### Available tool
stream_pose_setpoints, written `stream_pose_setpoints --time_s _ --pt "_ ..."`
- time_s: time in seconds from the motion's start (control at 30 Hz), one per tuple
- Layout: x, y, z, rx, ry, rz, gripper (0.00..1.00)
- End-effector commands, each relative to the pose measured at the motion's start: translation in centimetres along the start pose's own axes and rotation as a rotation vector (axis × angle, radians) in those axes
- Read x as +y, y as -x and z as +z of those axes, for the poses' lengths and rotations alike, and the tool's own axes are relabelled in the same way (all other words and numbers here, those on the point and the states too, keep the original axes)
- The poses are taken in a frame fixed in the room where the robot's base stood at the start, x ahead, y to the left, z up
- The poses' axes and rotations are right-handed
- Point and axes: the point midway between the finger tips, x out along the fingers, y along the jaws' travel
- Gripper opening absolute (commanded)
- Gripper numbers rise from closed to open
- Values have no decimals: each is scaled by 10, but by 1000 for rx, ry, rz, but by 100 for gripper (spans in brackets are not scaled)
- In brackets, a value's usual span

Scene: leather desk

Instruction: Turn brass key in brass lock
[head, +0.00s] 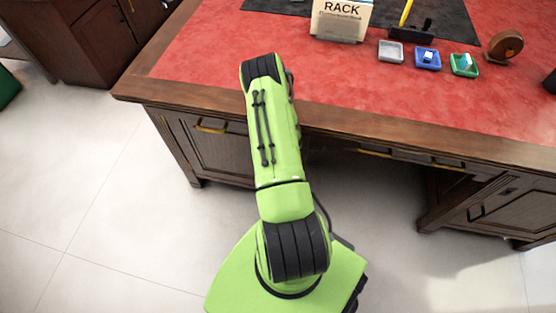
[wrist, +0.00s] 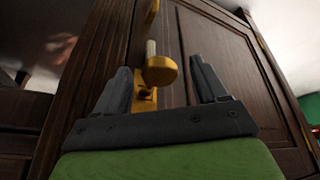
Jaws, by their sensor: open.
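In the wrist view, my gripper (wrist: 160,63) is open, with one dark finger on each side of a rounded brass piece (wrist: 160,71). It stands out from the dark wooden front; I cannot tell whether it is the key's head or a handle end. A brass plate (wrist: 144,102), perhaps the lock, shows below it, partly hidden by the left finger and the gripper body. Nothing is visibly held. In the head view, my gripper, the key and the lock cannot be made out.
In the head view, a desk with a red top (head: 330,85) carries a rack sign (head: 341,20), a grey tray (head: 391,51), a blue tray (head: 428,60), a green tray (head: 464,66) and a round brown object (head: 506,46). A brass-ended handle (head: 210,126) is on the left front. Floor is clear at left.

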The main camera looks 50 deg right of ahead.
Motion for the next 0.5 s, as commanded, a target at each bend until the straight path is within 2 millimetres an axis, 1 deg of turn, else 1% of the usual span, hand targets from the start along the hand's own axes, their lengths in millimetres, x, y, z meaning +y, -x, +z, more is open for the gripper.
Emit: stream_pose_setpoints --time_s 0.03,0.1,0.3,0.33,0.5 --pt "0 -5 0 1 0 0 72" --pt "0 -8 0 2 0 0 72" --pt "0 -7 0 2 0 -1 72" --pt "0 -7 0 2 0 -1 70" --pt "0 -7 0 2 0 -1 44"
